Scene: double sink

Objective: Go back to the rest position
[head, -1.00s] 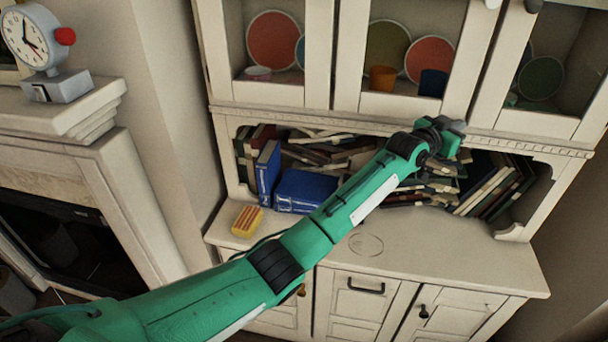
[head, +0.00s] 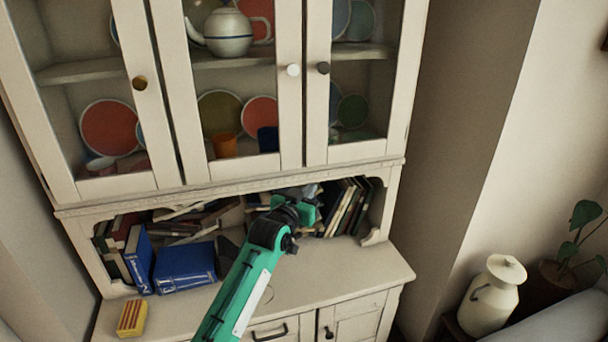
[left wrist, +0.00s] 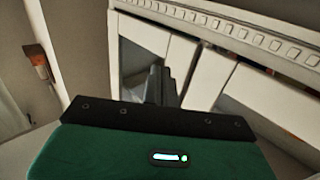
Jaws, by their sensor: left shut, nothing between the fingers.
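My left gripper (head: 310,194) is in front of the open book shelf of the white cabinet, just below the glass doors. My green left arm comes up to it from the bottom of the head view. The gripper is shut and holds nothing. In the left wrist view the narrow closed fingers (left wrist: 160,85) point toward the cabinet's white door frames. My right gripper does not show in either view.
The white cabinet (head: 330,262) has a counter with a yellow and orange box (head: 132,318) at left. Blue books (head: 185,268) and several others fill the shelf. A white teapot (head: 228,32) is behind glass. A cream can (head: 492,298) and a plant (head: 585,225) stand at right.

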